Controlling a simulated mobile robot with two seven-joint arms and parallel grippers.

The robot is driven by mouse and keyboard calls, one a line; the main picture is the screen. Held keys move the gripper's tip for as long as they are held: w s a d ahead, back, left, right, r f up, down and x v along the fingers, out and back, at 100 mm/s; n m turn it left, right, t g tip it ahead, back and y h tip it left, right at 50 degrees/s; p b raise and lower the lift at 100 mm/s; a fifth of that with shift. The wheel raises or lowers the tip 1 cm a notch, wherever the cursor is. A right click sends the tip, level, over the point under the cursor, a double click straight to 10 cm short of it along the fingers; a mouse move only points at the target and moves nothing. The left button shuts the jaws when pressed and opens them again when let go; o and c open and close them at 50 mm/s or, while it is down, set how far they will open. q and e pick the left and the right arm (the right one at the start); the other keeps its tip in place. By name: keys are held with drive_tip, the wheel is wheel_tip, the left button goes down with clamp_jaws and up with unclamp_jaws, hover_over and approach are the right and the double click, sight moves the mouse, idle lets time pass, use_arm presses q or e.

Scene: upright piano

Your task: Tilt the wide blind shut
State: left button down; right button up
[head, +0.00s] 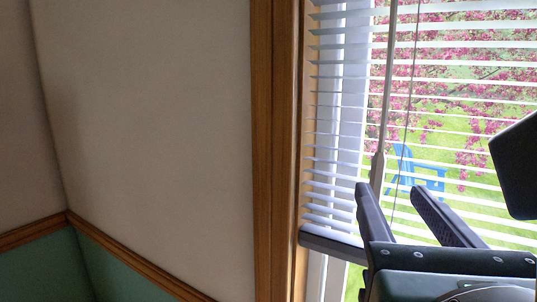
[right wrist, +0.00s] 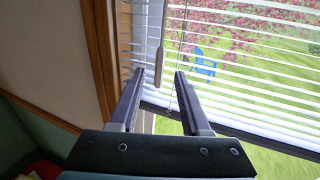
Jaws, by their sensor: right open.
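The wide blind (head: 335,130) hangs in the window with its white slats open, and the garden shows between them. It also fills the upper right of the right wrist view (right wrist: 240,85). Its grey tilt wand (head: 381,140) hangs near the blind's left side, with a thicker lower end (right wrist: 159,68). My right gripper (head: 392,188) is open at the wand's lower end. In the right wrist view the wand end appears between the two fingertips (right wrist: 160,72), not gripped. I cannot tell its exact depth between them. My left gripper is not in view.
A thin cord (head: 409,90) hangs just right of the wand. The blind's bottom rail (head: 330,244) lies behind my right gripper. A wooden window frame (head: 275,150) and a bare pale wall (head: 150,120) are to the left. A blue chair (head: 418,175) stands outside.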

sight(379, 175)
drive_tip(key=p+x, duration=0.1)
drive_tip(key=x, duration=0.6)
drive_tip(key=shift+r+p, duration=0.15)
drive_tip(key=shift+p, duration=0.25)
drive_tip(key=shift+w+d, duration=0.1)
drive_tip(key=shift+w, duration=0.25)
clamp_jaws()
